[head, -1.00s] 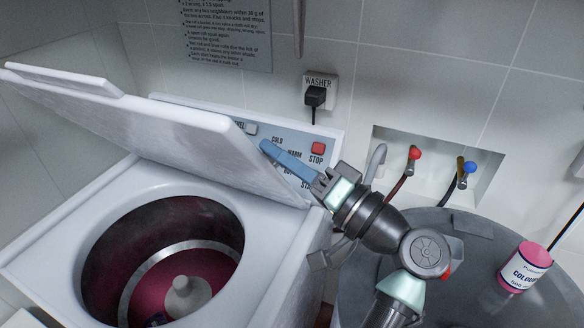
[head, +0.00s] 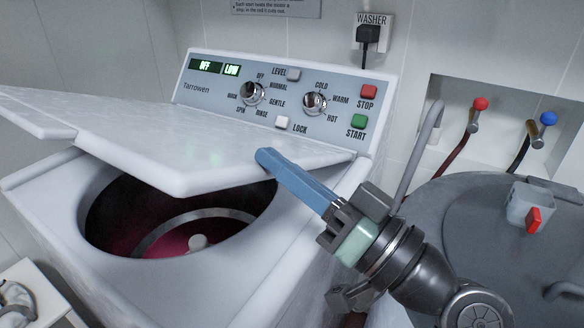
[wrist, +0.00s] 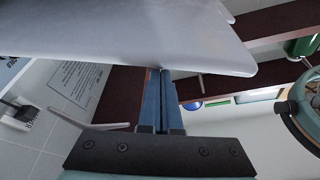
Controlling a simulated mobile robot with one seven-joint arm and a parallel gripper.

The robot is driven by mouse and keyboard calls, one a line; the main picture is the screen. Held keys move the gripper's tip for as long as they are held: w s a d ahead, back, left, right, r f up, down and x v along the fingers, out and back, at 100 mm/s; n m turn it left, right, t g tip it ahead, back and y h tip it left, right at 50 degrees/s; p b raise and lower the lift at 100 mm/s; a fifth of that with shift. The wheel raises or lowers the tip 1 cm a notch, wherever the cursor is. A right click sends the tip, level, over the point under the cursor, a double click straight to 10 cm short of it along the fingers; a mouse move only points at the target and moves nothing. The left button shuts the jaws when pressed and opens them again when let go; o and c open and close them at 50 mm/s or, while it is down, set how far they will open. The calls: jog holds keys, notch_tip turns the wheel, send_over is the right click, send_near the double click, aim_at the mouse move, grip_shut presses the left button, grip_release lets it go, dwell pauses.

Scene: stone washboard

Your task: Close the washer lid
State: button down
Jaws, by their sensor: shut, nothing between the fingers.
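The white washer lid (head: 190,150) is partly lowered in the head view, tilted over the round tub opening (head: 110,215). Pink-red liquid and a white agitator tip show below it. My gripper (head: 266,157) is shut, with its blue fingers together and nothing between them. Its fingertips are at the lid's right edge; whether they touch it or lie just over it is hard to tell. In the wrist view the lid (wrist: 130,35) fills the upper part, and my blue fingers (wrist: 162,80) reach its edge.
The control panel (head: 290,95) with dials and buttons stands behind the lid. A grey round cover (head: 450,220) with a small grey and red fitting is on the right. Red and blue taps (head: 475,118) sit in a wall recess. A white surface (head: 25,290) is at lower left.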

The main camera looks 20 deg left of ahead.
aim_at(249, 182)
jog(key=s+f+n+b, duration=0.1)
jog(key=f+b, duration=0.2)
jog(key=s+f+n+g+b, duration=0.1)
jog(key=f+b, duration=0.2)
jog(key=f+n+b, duration=0.1)
jog(key=f+b, duration=0.2)
jog(key=shift+s+a+n+y+b, duration=0.25)
jog(key=shift+s+n+y+b, duration=0.05)
jog(key=shift+s+y+b, duration=0.1)
jog(key=f+b, duration=0.1)
jog(key=f+n+g+b, duration=0.1)
jog(key=b, duration=0.1)
jog(key=shift+s+a+f, duration=0.1)
jog(key=shift+s, duration=0.2)
notch_tip(249, 182, up, 10)
jog(key=p, duration=0.3)
